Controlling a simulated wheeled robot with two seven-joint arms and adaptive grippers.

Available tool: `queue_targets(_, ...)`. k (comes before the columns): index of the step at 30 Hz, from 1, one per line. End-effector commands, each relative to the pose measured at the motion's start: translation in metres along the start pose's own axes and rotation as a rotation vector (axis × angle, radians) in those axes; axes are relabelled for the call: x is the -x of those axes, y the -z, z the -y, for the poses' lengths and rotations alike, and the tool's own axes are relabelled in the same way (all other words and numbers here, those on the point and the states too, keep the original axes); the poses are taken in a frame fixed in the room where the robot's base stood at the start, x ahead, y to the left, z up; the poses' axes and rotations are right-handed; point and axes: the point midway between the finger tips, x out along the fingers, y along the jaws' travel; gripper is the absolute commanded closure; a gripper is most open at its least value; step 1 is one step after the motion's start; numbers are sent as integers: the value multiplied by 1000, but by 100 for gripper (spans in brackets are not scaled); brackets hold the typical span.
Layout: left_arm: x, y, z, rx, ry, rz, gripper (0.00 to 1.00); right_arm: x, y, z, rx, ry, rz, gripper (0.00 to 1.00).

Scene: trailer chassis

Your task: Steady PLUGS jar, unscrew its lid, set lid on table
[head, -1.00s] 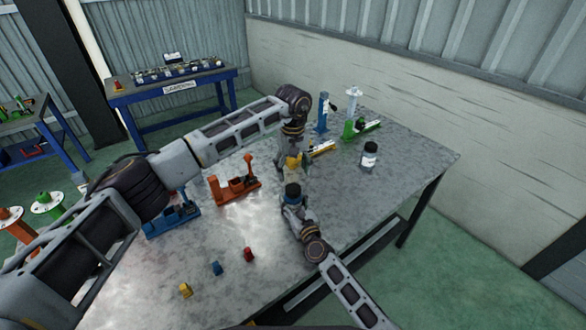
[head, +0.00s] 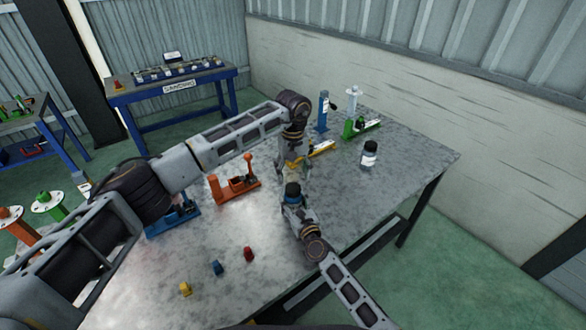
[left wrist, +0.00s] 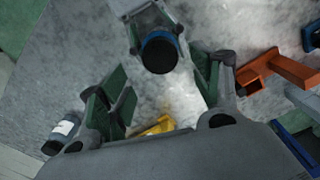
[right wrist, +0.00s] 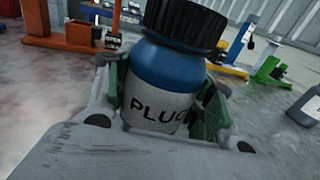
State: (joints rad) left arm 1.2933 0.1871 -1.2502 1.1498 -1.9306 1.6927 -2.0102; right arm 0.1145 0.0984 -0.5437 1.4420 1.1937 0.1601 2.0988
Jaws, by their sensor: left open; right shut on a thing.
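The PLUGS jar (right wrist: 160,85) is blue with a white label and a black ribbed lid (right wrist: 187,22), which sits on top of it. The jar stands upright in the right wrist view, and the lid (head: 292,188) also shows in the head view. My right gripper (right wrist: 168,105) is shut on the jar's body, one finger on each side. My left gripper (head: 296,170) is just above and behind the lid in the head view. In the left wrist view its fingers (left wrist: 163,92) are spread and empty, with the lid (left wrist: 158,52) apart from them.
Orange (head: 236,186), yellow (head: 320,149), blue (head: 323,112) and green (head: 358,126) fixtures stand on the table. Small yellow, blue and red pieces lie near the front edge. The table (head: 390,190) is bare right of the jar.

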Motion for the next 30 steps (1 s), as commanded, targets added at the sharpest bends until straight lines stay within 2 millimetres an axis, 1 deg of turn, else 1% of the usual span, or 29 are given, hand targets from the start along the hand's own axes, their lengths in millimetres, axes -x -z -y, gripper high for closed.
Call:
queue_targets(1, -6, -1, 0, 0, 1, 2, 35, 0, 0, 0, 0, 0, 0, 100)
queue_targets(9, -37, -1, 0, 0, 2, 2, 35, 0, 0, 0, 0, 0, 0, 100)
queue_targets(15, -55, 0, 0, 1, 1, 1, 35, 0, 0, 0, 0, 0, 0, 100)
queue_targets(21, -63, 0, 0, 1, 1, 1, 35, 0, 0, 0, 0, 0, 0, 100)
queue_targets(29, -64, 0, 0, 0, 1, 0, 35, 0, 0, 0, 0, 0, 0, 100)
queue_targets(30, -64, 0, 0, 0, 1, 0, 37, 0, 0, 0, 0, 0, 0, 100)
